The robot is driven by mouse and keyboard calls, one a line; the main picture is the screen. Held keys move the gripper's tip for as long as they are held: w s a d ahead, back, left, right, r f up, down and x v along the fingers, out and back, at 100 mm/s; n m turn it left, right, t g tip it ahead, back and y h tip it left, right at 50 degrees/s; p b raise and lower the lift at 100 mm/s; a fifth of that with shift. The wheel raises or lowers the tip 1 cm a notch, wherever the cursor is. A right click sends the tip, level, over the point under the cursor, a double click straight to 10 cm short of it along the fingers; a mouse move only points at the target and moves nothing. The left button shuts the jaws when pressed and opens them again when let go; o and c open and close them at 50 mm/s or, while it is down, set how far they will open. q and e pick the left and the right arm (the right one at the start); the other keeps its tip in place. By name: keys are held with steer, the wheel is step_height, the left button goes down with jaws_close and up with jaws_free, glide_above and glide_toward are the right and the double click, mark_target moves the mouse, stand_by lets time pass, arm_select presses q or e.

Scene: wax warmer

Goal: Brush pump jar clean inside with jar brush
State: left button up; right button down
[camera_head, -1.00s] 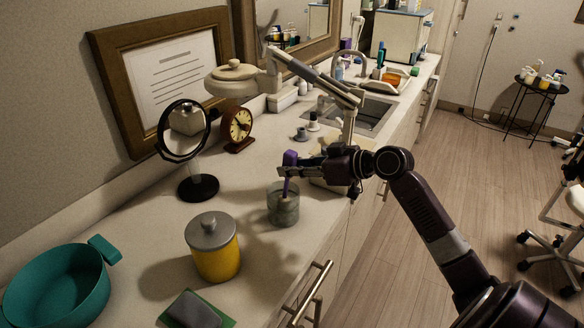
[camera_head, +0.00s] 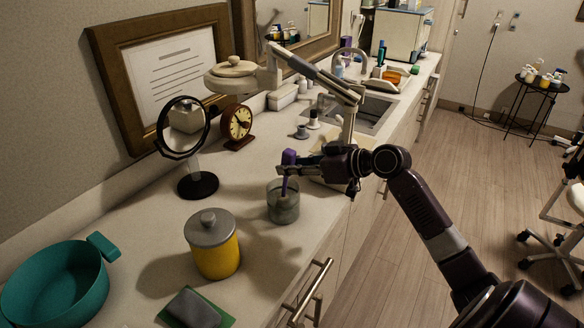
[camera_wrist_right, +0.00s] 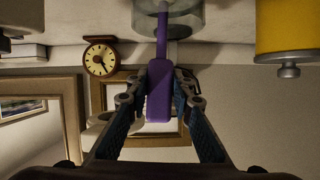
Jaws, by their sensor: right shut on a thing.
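The pump jar (camera_head: 283,205) is a clear grey glass jar standing upright on the counter. The jar brush (camera_head: 287,172) has a purple handle, and its lower end reaches down inside the jar. My right gripper (camera_head: 288,170) is above the jar, shut on the purple handle. In the right wrist view, the purple brush handle (camera_wrist_right: 158,95) lies between the two fingers of the right gripper (camera_wrist_right: 160,82), and its thin shaft leads into the jar (camera_wrist_right: 180,18). The brush head is partly hidden by the jar wall. My left gripper is not in view.
A yellow canister with a grey lid (camera_head: 215,250) stands in front of the jar. A round mirror (camera_head: 184,130), a clock (camera_head: 238,124) and a teal bowl (camera_head: 55,285) stand to the left. A grey sponge on a green pad (camera_head: 195,308) lies near the front. The sink (camera_head: 375,112) is farther back.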

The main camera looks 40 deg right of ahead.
steer(key=shift+w+d, duration=0.1)
steer(key=shift+w, duration=0.3)
steer(key=shift+s+a+f+p, duration=0.1)
steer(key=shift+s+a+p, duration=0.25)
steer(key=shift+a, duration=0.3)
steer(key=shift+s+a, duration=0.1)
steer(key=shift+s, duration=0.1)
steer(key=shift+w+d+b, duration=0.1)
steer(key=shift+d+b, duration=0.5)
steer(key=shift+d, duration=0.7)
steer(key=shift+a, duration=0.1)
